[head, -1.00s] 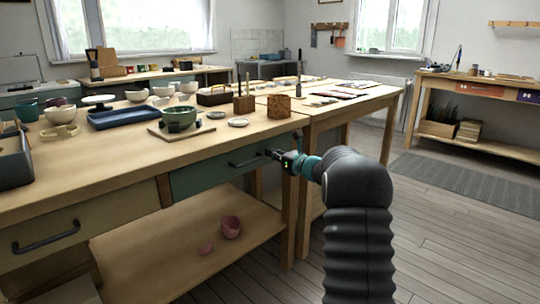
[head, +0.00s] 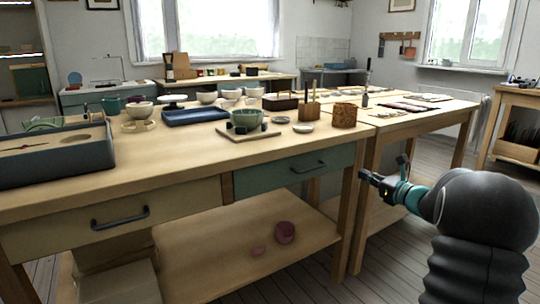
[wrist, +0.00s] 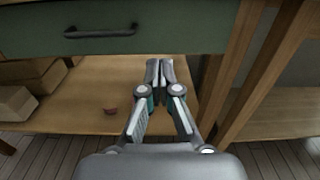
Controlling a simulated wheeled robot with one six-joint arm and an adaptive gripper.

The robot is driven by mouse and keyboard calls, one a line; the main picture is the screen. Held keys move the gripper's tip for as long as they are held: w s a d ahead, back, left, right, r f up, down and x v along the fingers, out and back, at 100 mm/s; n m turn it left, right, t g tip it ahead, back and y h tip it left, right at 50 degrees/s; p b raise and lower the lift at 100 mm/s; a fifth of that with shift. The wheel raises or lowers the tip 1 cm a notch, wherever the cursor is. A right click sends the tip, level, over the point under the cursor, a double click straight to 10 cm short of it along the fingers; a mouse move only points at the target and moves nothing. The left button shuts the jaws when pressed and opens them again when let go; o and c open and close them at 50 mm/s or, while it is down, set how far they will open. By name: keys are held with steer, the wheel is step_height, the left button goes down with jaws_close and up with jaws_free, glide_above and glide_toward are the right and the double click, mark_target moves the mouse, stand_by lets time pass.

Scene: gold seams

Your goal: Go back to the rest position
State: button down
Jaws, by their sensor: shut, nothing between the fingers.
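My gripper (head: 366,177) is shut and empty. In the head view it is at the right, by the front leg at the right end of the near workbench (head: 120,182). In the wrist view my gripper (wrist: 159,66) points at the bench, with its fingertips together below the green drawer. The green drawer (head: 255,175) is closed, and its dark handle (head: 308,167) is apart from the fingers. The drawer handle (wrist: 100,32) also shows at the upper left of the wrist view.
A second table (head: 425,118) adjoins at right. Floor (head: 400,275) in front is clear.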

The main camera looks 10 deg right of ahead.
steer(key=s+a+f+n+g, duration=1.05)
steer(key=s+f+n, duration=0.2)
steer(key=s, duration=0.25)
steer(key=s+a+r+n+h+p, duration=0.1)
steer(key=s+a+r+n+h, duration=0.1)
steer(key=s+n, duration=0.4)
steer(key=s+a+r+n+h+p, duration=0.1)
steer(key=s+a+r+n+h, duration=0.2)
steer(key=s, duration=0.9)
steer(key=s+a+r+n+h+p, duration=0.1)
steer(key=s+a+r+n, duration=0.3)
steer(key=s+a+n, duration=0.4)
steer(key=shift+s+r+n+h, duration=0.25)
steer(key=shift+s+n+h, duration=0.35)
steer(key=shift+h, duration=0.2)
